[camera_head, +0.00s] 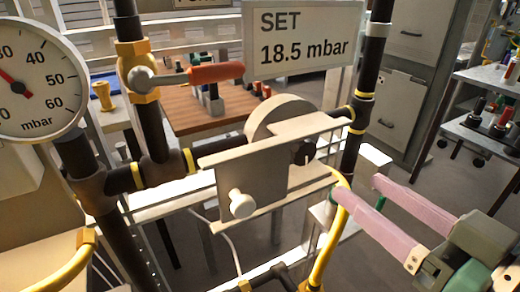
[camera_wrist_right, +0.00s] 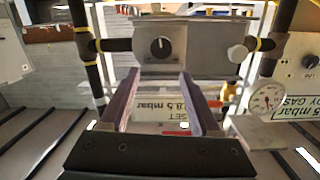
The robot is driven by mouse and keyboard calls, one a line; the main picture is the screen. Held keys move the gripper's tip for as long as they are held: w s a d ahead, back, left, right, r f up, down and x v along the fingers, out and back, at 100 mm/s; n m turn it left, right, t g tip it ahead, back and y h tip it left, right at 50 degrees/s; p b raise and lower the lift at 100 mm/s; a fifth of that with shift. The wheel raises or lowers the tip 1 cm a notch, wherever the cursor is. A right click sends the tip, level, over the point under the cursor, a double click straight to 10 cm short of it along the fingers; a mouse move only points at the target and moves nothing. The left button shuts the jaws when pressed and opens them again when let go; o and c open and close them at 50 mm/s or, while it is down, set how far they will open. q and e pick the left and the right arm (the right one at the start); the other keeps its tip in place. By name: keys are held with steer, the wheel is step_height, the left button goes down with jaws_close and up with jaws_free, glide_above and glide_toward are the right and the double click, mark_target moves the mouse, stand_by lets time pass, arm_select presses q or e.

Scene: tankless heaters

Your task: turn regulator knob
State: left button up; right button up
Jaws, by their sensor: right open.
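The regulator (camera_head: 252,178) is a grey box on a dark pipe, with a round housing behind it. A small dark knob (camera_head: 302,153) with a pale pointer mark sits on its right face. The knob (camera_wrist_right: 160,47) also shows at the upper middle of the right wrist view, its mark upright there. My right gripper (camera_head: 357,189) has pink fingers spread open and empty. It is to the right of the knob, apart from it. In the right wrist view, the fingertips (camera_wrist_right: 159,74) are on either side below the knob. My left gripper is not in view.
A gauge (camera_head: 38,80) is at the left, its needle pointing up and left. A sign (camera_head: 304,40) reads SET 18.5 mbar. A yellow pipe (camera_head: 331,235) runs below the knob.

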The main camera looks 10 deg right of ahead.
mark_target(307, 153)
steer(key=shift+t+y, duration=0.4)
steer(key=x, duration=0.3)
steer(key=f+b+x, duration=0.1)
steer(key=x, duration=0.5)
steer(key=shift+w+f, duration=0.25)
steer(key=shift+f, duration=0.05)
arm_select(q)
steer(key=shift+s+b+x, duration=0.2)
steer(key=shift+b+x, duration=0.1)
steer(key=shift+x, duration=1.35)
arm_select(e)
steer(key=shift+x, duration=0.75)
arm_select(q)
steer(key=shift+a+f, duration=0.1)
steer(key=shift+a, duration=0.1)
arm_select(e)
steer(key=shift+c, duration=0.3)
jaws_close()
